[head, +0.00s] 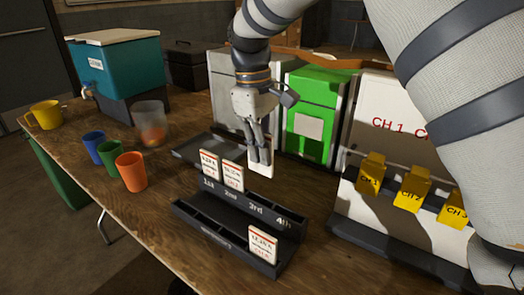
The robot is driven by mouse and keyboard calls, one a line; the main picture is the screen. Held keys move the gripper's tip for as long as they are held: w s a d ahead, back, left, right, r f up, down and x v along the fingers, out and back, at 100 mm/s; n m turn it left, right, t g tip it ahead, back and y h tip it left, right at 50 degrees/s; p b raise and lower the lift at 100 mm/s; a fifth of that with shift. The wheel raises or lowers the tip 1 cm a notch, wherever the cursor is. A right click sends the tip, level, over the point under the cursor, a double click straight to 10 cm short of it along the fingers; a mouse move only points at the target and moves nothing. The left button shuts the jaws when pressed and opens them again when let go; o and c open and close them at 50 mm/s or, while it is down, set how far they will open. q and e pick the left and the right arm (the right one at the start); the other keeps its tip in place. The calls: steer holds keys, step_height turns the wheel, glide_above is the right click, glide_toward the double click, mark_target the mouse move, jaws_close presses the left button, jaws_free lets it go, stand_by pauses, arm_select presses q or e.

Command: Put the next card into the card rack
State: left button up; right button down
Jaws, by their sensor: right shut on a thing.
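The dark card rack (272,206) stands on the wooden table in the middle of the head view, its slots marked 1st, 2nd, 3rd and 4th. One white card (209,163) stands above the 1st mark and another card (233,175) above the 2nd mark. A further card (263,244) stands at the right end of the lower front tray (212,232). My right gripper (260,158) points down behind the rack, shut on a white card (262,172). The held card's lower edge is close to the rack near the 3rd mark; I cannot tell whether it touches. My left gripper is not in view.
Orange (131,171), blue (93,146) and green (108,157) cups stand left of the rack. A teal cooler (122,65) is behind them. Yellow chargers (412,188) stand at the right, green and white units (308,116) behind. My arm covers the upper right.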

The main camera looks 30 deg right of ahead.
mark_target(261, 173)
step_height(261, 173, down, 2)
steer(key=shift+a+f, duration=0.1)
steer(key=shift+f, duration=0.05)
steer(key=shift+f+b, duration=0.65)
steer(key=shift+f, duration=1.35)
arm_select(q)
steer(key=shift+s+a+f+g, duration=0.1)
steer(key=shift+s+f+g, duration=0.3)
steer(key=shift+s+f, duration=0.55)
arm_select(e)
steer(key=shift+f, duration=1.65)
steer(key=c, duration=1.7)
jaws_free()
